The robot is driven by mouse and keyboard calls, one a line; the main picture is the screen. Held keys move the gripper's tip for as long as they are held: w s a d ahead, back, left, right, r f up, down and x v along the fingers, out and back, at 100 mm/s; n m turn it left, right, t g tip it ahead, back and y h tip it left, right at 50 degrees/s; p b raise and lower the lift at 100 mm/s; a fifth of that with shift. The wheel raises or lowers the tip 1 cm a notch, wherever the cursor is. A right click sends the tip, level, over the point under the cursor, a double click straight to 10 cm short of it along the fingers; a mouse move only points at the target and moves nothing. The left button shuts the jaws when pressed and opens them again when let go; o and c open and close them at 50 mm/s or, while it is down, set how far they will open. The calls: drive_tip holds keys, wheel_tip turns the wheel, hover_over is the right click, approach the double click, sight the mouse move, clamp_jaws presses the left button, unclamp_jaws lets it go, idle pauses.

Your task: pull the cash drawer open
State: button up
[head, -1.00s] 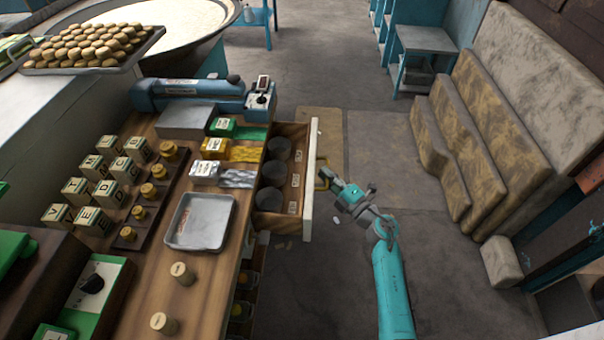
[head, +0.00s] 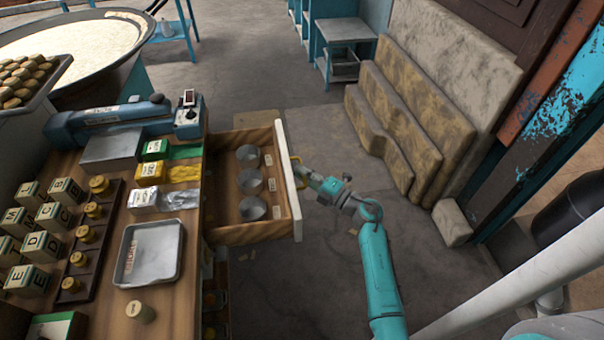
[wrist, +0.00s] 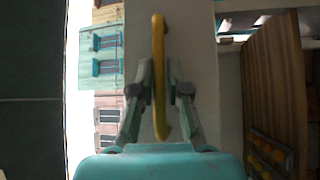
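The cash drawer (head: 288,180) is a wooden box with a pale front panel, pulled well out from the right side of the counter. Three round grey cups stand inside it in a row. Its yellow handle (head: 296,160) is on the outer face of the front. My gripper (head: 302,172) is at this handle, coming from the right. In the wrist view the handle (wrist: 158,40) stands upright between the two fingers of my gripper (wrist: 159,72), which are closed in on it. The fingertips are small in the head view.
The wooden counter (head: 170,302) holds a metal tray (head: 150,250), lettered blocks (head: 45,215), brass knobs and a blue device (head: 110,120). Stone-like slabs (head: 400,110) lean at the right. Open floor lies right of the drawer.

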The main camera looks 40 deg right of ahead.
drive_tip(key=shift+o, duration=1.1)
drive_tip(key=v, duration=1.2)
